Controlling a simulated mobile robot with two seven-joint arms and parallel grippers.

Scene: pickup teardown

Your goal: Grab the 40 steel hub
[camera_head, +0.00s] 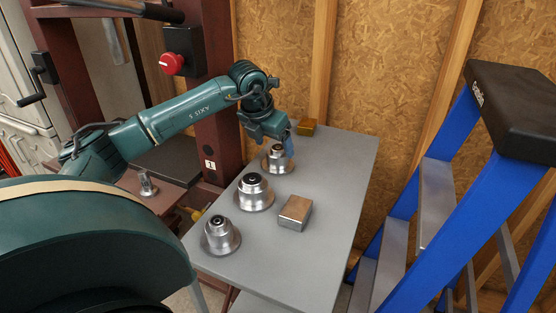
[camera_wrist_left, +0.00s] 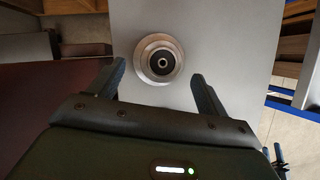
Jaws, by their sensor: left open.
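Three steel hubs stand upright on the grey table (camera_head: 325,165): a near hub (camera_head: 220,236), a middle hub (camera_head: 254,192) and a far hub (camera_head: 278,159). Each has a wide round flange and a narrower top. I cannot read a size on any, so which is the 40 is unclear. My left gripper (camera_head: 281,138) is open and empty, by the far hub and partly covering its view. In the left wrist view one hub (camera_wrist_left: 147,70) with a dark centre ring lies ahead between the open fingers (camera_wrist_left: 160,78), not gripped.
A metal block (camera_head: 294,213) lies right of the middle hub. A brass-coloured block (camera_head: 306,127) sits at the table's far edge. A blue stepladder (camera_head: 440,190) stands to the right, and a red press frame with a red button (camera_head: 171,63) to the left.

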